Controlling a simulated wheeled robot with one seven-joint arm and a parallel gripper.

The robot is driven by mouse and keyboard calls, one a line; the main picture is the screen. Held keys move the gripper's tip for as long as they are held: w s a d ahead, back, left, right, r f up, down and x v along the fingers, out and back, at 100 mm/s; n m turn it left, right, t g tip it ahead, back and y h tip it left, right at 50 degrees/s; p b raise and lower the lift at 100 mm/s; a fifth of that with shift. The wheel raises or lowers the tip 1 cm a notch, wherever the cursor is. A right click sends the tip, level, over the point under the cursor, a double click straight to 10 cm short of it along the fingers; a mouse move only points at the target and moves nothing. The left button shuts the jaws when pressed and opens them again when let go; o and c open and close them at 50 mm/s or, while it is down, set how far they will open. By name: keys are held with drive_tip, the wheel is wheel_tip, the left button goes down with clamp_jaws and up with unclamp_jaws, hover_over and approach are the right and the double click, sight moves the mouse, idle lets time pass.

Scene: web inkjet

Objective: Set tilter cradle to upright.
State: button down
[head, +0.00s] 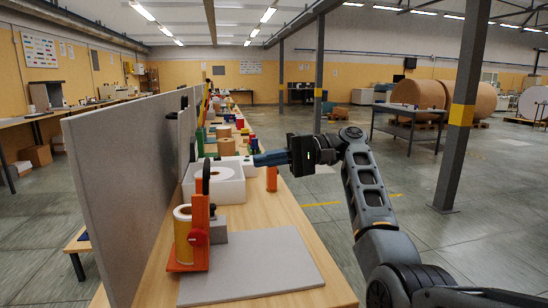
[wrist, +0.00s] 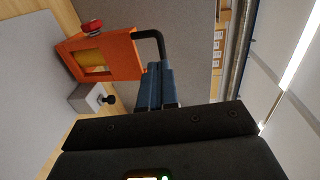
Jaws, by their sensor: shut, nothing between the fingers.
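The tilter (head: 201,233) is an orange stand near the front of the bench, with a black handle (head: 206,178) on top. A yellow roll with a white end (head: 183,238) sits at its left side, its axis looking about vertical. In the wrist view the orange frame (wrist: 122,55) shows with yellow behind its window, and the bent black handle (wrist: 150,35) ends close by the fingertips in the picture. My gripper (head: 257,159) has blue fingers, shut and empty, pointing left. In the head view a gap separates them from the handle. The fingers also show in the wrist view (wrist: 156,75).
A grey block with a black knob (wrist: 88,97) stands beside the tilter. A grey mat (head: 255,268) lies in front. A white box (head: 228,186) with a round opening and an orange post (head: 271,179) are behind. A grey partition (head: 120,170) bounds the bench at left.

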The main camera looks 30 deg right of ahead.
drive_tip(key=p+x, duration=0.1)
drive_tip(key=x, duration=0.8)
drive_tip(key=shift+a, duration=0.3)
drive_tip(key=shift+w+a+r+p, duration=0.1)
drive_tip(key=shift+w+a+p, duration=0.15)
drive_tip(key=shift+a, duration=0.4)
drive_tip(key=shift+w+a+r+p, duration=0.1)
drive_tip(key=shift+w+a+p, duration=0.1)
drive_tip(key=shift+a, duration=0.55)
drive_tip(key=shift+r, duration=0.1)
